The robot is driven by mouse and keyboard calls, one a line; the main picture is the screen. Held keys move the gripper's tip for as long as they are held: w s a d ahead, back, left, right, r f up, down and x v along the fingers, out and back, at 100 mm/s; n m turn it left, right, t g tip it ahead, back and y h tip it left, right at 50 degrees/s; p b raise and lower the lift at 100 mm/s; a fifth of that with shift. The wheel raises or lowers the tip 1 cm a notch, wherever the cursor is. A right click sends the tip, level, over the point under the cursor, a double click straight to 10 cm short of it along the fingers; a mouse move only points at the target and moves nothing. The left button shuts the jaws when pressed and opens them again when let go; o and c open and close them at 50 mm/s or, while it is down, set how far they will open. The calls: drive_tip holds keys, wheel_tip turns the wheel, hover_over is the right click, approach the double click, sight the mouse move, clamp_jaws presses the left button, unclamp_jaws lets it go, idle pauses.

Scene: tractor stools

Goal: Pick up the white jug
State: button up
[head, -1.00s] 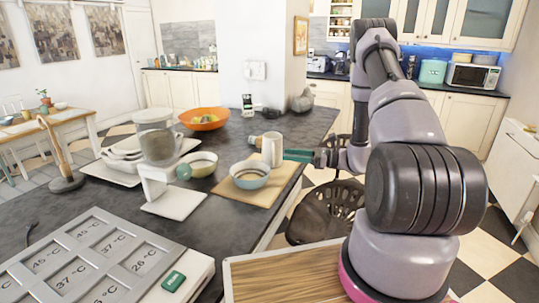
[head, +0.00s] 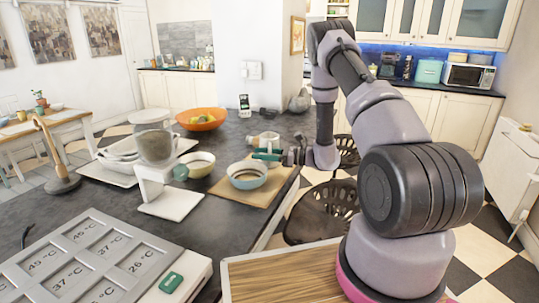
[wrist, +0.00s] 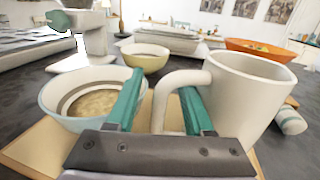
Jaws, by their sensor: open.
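The white jug (wrist: 238,100) stands at the right of the wrist view, its handle on the left side, towards my gripper (wrist: 160,88). My gripper is open. The upright part of the handle shows between its two green fingers; the right finger appears to lie in the gap between handle and jug body. I cannot tell whether either finger touches. In the head view the jug (head: 267,137) is partly hidden behind my gripper (head: 267,154), which is over the wooden board (head: 230,190).
A light blue bowl (wrist: 85,110) sits close left of the left finger. A cream bowl (wrist: 145,58) and an orange fruit bowl (wrist: 258,52) stand farther back. A small pale cylinder (wrist: 290,121) lies right of the jug. A white scale-like stand (head: 172,203) is left of the board.

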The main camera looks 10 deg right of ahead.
clamp_jaws()
idle(1.3)
